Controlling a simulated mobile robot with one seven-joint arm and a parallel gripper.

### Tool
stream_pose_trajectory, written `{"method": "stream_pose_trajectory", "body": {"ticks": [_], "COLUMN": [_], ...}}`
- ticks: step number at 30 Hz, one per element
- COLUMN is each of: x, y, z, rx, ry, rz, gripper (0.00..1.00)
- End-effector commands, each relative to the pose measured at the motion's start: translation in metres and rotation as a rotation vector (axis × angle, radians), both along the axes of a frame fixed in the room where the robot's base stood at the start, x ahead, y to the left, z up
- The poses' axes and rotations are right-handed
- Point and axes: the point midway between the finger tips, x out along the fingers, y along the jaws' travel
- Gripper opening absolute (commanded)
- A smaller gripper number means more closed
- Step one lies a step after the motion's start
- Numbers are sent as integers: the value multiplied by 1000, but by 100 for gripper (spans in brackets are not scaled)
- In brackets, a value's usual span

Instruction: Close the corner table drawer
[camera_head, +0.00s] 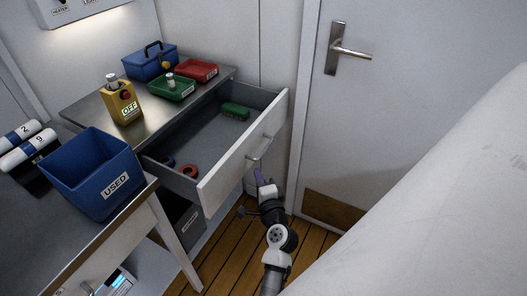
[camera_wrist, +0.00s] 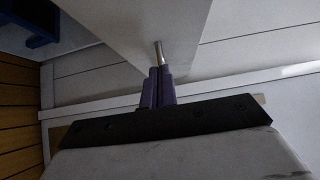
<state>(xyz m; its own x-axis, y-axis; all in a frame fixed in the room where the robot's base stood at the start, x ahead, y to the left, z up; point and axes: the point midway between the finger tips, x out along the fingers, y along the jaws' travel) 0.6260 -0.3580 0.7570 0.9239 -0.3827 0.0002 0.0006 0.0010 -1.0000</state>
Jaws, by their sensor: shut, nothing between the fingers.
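The corner table drawer (camera_head: 215,128) is pulled well out from under the metal table top in the head view. Its white front panel (camera_head: 232,170) faces right and carries a silver bar handle (camera_head: 265,143). My gripper (camera_head: 258,172) is just below and in front of the handle, with its purple fingers together and empty. In the wrist view the shut fingers (camera_wrist: 158,72) point at the drawer front (camera_wrist: 165,25), and part of the handle (camera_wrist: 159,50) shows just beyond the tips. I cannot tell whether they touch it.
A green brush (camera_head: 235,111) and a red ring (camera_head: 189,171) lie in the drawer. The table top (camera_head: 150,126) holds a yellow box, trays and a blue toolbox. A blue USED bin (camera_head: 92,175) stands at left. A door (camera_head: 400,100) is at right.

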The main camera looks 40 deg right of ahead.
Motion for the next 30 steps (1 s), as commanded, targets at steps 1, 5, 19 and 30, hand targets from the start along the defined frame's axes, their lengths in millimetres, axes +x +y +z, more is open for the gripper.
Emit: {"method": "stream_pose_trajectory", "body": {"ticks": [1, 5, 19, 30], "x": [10, 30, 49, 60], "y": [-5, 3, 11, 16], "z": [3, 3, 0, 2], "rx": [-1, 1, -1, 0], "ry": [0, 2, 0, 0], "rz": [1, 2, 0, 3], "gripper": [0, 0, 0, 0]}}
